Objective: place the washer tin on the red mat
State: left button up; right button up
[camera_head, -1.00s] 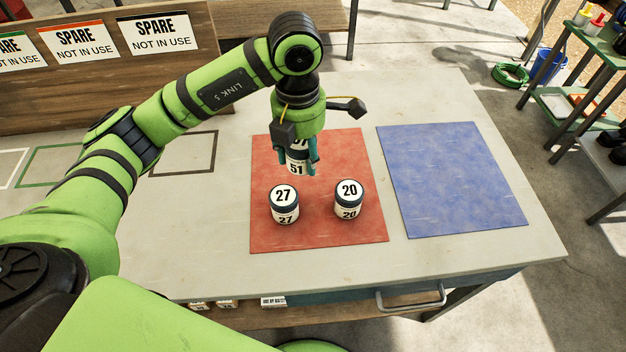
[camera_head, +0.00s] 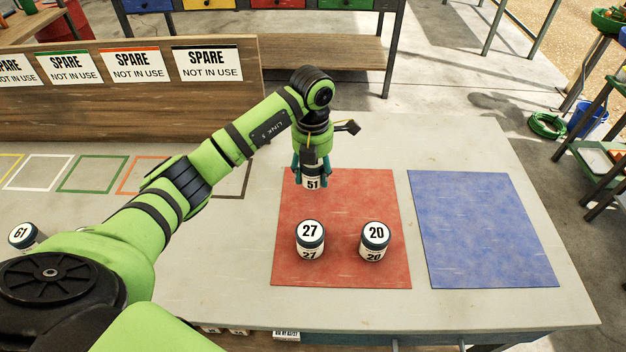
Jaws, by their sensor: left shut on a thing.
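The red mat (camera_head: 340,275) lies on the table. My left gripper (camera_head: 312,177) is shut on a white tin marked 51 (camera_head: 313,184), upright at the far part of the mat. I cannot tell whether this tin touches the mat. Two white tins with dark lids stand on the mat, nearer to me: the tin marked 27 (camera_head: 310,241) on the left and the tin marked 20 (camera_head: 375,243) on the right. No label visible here names washers. My right gripper is not in view.
A blue mat (camera_head: 474,230) lies empty right of the red one. A tin marked 61 (camera_head: 25,236) stands at the far left, partly hidden by my arm. Coloured outlines (camera_head: 92,174) mark the table's left part. A wooden board (camera_head: 130,110) with SPARE signs stands behind them.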

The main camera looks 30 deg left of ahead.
aim_at(312, 183)
pick_arm(q)
notch_tip(312, 183, down, 4)
jog(key=shift+r+p, duration=0.1)
jog(key=shift+p, duration=0.6)
jog(key=shift+w, duration=0.1)
jog(key=shift+f, duration=0.25)
jog(key=shift+f+b, duration=0.15)
jog(key=shift+b, duration=0.15)
jog(key=o, duration=1.2)
jog(key=shift+o, duration=0.2)
